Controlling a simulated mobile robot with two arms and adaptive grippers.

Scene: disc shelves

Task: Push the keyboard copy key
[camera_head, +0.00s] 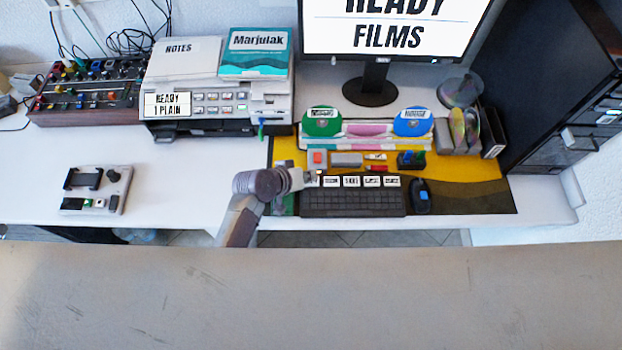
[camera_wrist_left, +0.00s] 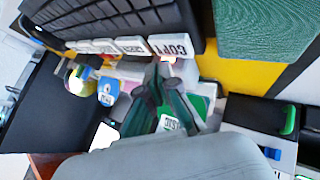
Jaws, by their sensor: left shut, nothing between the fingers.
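The dark keyboard (camera_head: 352,203) lies on the yellow and dark desk mat, with a row of white label keys along its back edge. The copy key (camera_head: 331,182) is at the left end of that row. My left gripper (camera_head: 313,179) is shut and empty, just left of the copy key. In the left wrist view its fingertips (camera_wrist_left: 157,70) are close to the key's edge; I cannot tell whether they touch it. My right gripper is not in view.
Behind the keyboard are small desk items and a rack with green and blue discs (camera_head: 366,130). A mouse (camera_head: 420,196) is to its right. A printer (camera_head: 215,100) and a monitor (camera_head: 385,35) stand behind. A grey device (camera_head: 97,190) lies at the left; white desk around it is clear.

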